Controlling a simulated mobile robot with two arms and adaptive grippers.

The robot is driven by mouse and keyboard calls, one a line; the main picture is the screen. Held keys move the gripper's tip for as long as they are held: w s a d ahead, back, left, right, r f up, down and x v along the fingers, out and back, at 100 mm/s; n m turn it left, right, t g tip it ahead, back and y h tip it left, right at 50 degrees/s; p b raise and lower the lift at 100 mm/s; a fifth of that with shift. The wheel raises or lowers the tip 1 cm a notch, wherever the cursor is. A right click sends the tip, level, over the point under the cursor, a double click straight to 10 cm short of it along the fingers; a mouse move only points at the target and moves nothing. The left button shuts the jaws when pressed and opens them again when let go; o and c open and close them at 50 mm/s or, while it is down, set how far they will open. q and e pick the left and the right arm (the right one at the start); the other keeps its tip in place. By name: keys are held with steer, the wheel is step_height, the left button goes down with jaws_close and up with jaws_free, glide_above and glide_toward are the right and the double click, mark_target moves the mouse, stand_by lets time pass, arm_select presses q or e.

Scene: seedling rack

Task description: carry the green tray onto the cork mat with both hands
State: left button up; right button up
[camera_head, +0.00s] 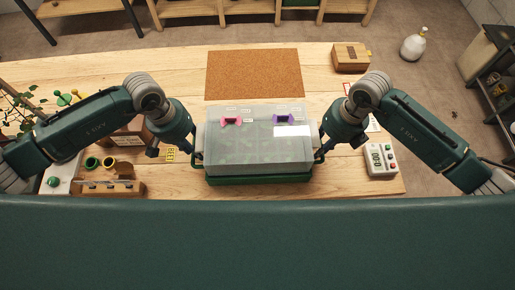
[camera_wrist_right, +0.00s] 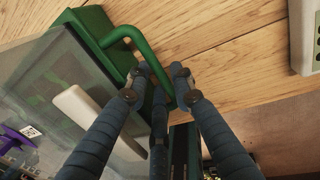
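The green tray (camera_head: 258,180) sits on the wooden table in front of me, under a clear box-shaped cover (camera_head: 220,155). Inside, a pink item (camera_head: 231,121) and a purple item (camera_head: 283,118) show. The cork mat (camera_head: 254,75) lies flat and bare behind the tray. My left gripper (camera_head: 197,158) is at the tray's left handle; its fingers are too small to read. My right gripper (camera_head: 319,157) is at the right handle. In the right wrist view the green handle (camera_wrist_right: 153,62) passes between its fingers (camera_wrist_right: 160,75); whether they press on it is unclear.
A wooden box (camera_head: 350,57) stands right of the mat. A timer (camera_head: 380,160) lies at right. The table between tray and mat is clear.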

arm_select(q)
steer(key=shift+d+f, duration=0.1)
steer(key=shift+f, duration=0.35)
arm_select(e)
steer(key=shift+a+f, duration=0.1)
steer(key=shift+f, duration=0.35)
arm_select(q)
jaws_close()
arm_select(e)
jaws_close()
